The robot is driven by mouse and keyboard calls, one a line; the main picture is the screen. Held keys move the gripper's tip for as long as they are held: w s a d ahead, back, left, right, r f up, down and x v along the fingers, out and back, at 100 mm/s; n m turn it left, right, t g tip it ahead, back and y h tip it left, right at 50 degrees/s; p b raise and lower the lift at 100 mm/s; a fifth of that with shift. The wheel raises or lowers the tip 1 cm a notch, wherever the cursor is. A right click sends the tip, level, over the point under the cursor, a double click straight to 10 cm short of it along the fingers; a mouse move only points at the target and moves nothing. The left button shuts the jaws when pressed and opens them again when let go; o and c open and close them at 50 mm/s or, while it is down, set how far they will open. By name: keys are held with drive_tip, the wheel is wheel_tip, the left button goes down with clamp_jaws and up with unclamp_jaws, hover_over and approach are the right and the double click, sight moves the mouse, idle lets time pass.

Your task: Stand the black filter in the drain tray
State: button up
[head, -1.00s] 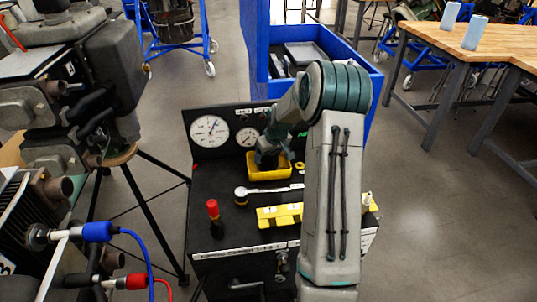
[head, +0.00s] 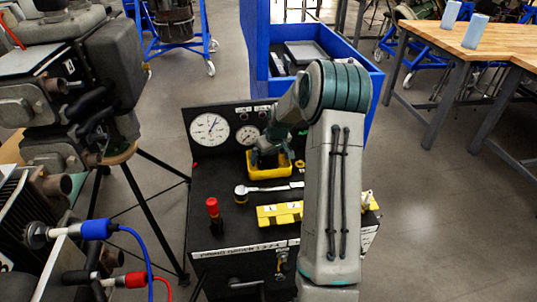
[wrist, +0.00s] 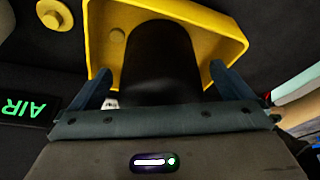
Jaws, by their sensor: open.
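The drain tray (head: 269,172) is a yellow box on the black cart top; it also fills the upper part of the wrist view (wrist: 222,30). The black filter (wrist: 160,60) is a dark cylinder inside the tray's outline in the wrist view. It looks upright, but its base is hidden, so I cannot see its contact with the tray floor. My gripper (head: 270,154) is low over the tray. In the wrist view my gripper (wrist: 167,88) is open, one finger on each side of the filter, with gaps visible.
Gauges (head: 210,130) stand on the panel behind. A small yellow ring (wrist: 55,14) is beside the tray. Hoses and machinery are at left.

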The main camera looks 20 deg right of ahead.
drive_tip(key=shift+r, duration=0.15)
drive_tip(key=shift+p+v, duration=1.5)
drive_tip(key=shift+v, duration=1.9)
